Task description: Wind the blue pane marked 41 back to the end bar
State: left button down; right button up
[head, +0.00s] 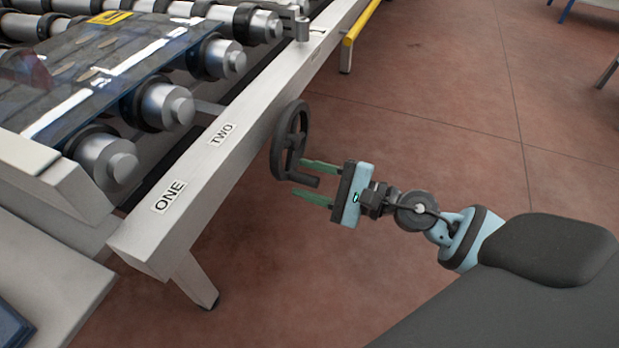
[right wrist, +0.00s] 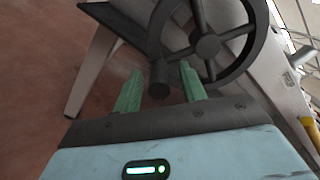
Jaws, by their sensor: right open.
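A bluish glass pane (head: 95,60) with white strips and a yellow label lies on the rollers at the upper left of the head view. I cannot read a number on it. A dark handwheel (head: 290,142) stands on the side of the grey rail, and its crank handle (head: 303,179) points toward my right gripper. My right gripper (head: 312,179) is open, with one green finger on either side of the handle. In the right wrist view the handle (right wrist: 159,80) shows between the fingers and the wheel (right wrist: 207,45) behind it. My left gripper is not in view.
The grey rail (head: 205,178) carries labels ONE (head: 168,196) and TWO (head: 222,134). Several rollers (head: 170,104) line its far side. A yellow bar (head: 360,24) stands beyond the rail's far part. The red floor at right is mostly clear.

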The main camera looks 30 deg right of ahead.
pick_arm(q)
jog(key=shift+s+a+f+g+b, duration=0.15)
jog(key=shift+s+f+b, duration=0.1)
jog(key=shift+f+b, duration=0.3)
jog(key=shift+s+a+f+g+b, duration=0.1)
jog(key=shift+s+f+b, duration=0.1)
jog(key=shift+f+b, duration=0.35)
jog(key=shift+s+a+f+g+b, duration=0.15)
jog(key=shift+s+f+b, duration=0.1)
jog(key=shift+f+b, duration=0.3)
pick_arm(e)
jog(key=v, duration=0.7)
jog(key=shift+s+d, duration=0.2)
jog(key=shift+s, duration=0.05)
pick_arm(q)
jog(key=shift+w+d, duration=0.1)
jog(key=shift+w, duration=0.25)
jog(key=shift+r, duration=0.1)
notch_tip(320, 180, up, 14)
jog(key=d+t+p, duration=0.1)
jog(key=p, duration=1.6)
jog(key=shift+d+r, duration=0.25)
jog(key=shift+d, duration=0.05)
pick_arm(e)
jog(key=m, duration=1.3)
jog(key=shift+a+r+m, duration=0.1)
jog(key=shift+r+m, duration=0.05)
jog(key=shift+m, duration=0.15)
